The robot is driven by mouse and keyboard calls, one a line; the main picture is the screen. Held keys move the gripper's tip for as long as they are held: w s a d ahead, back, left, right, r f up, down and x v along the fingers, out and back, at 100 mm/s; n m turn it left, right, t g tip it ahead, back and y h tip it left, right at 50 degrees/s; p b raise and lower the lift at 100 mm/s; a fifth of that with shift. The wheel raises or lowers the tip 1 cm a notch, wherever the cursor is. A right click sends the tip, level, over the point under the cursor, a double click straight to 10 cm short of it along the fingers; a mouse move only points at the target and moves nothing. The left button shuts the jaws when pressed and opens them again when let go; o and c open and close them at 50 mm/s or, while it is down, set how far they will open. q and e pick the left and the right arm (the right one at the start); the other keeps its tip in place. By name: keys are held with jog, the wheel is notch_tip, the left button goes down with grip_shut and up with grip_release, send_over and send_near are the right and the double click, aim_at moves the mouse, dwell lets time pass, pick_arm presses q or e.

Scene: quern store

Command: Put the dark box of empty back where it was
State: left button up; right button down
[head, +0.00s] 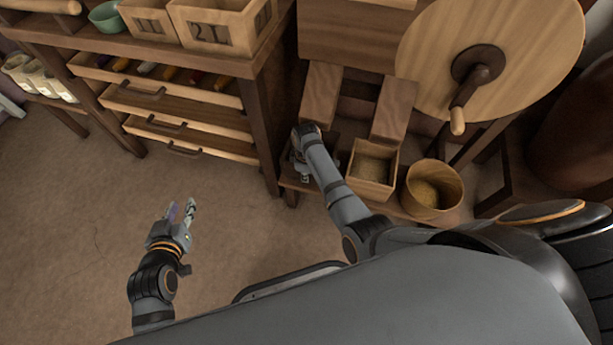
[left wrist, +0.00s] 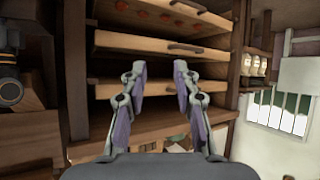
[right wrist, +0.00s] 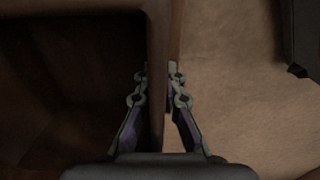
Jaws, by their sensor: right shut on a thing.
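The dark brown box (right wrist: 158,40) fills the left of the right wrist view; its inside looks dark and bare. My right gripper (right wrist: 158,78) has one finger on each side of the box's wall and is shut on it. In the head view the right gripper (head: 302,172) is low beside the mill, at the left end of the low shelf. My arm hides most of the box there. My left gripper (head: 181,208) is open and empty above the floor, and its spread fingers also show in the left wrist view (left wrist: 160,66).
A pale square box of meal (head: 372,168) and a round wooden tub (head: 432,190) stand right of my right forearm. The mill's large wheel (head: 490,55) is above them. The floor (head: 80,210) is clear.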

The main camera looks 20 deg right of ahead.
pick_arm(q)
jog(key=shift+w+r+t, duration=0.5)
jog(key=shift+r, duration=0.3)
jog(key=shift+w+r, duration=0.1)
pick_arm(e)
jog(key=shift+f, duration=0.15)
jog(key=c, duration=1.5)
grip_release()
